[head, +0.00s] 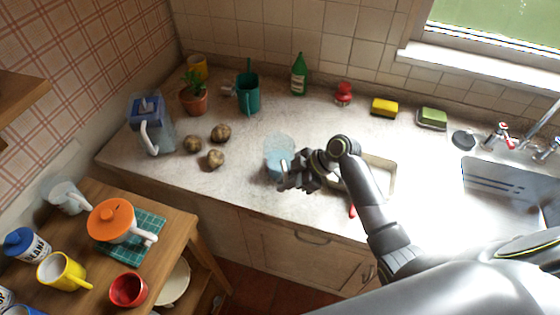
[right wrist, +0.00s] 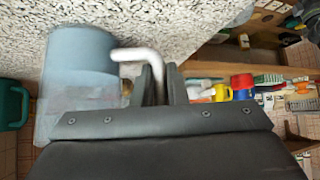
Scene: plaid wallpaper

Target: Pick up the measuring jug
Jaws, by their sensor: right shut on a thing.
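The measuring jug (head: 278,158) is see-through with a blue lower part and a white handle. It is upright at the front part of the counter in the head view. In the right wrist view the jug (right wrist: 80,65) is at the left, with its white handle reaching between the fingers. My right gripper (head: 286,178) is shut on the handle at the jug's right side; the fingers also show in the right wrist view (right wrist: 160,82). I cannot tell whether the jug's base touches the counter. My left gripper is not in view.
A filter pitcher (head: 151,128), several potatoes (head: 215,158), a potted plant (head: 193,97), a teal can (head: 247,95) and a green bottle (head: 299,75) stand around on the counter. A tray (head: 380,160) is behind my arm. The sink (head: 490,180) is at right. A crowded wooden table (head: 185,222) is at left.

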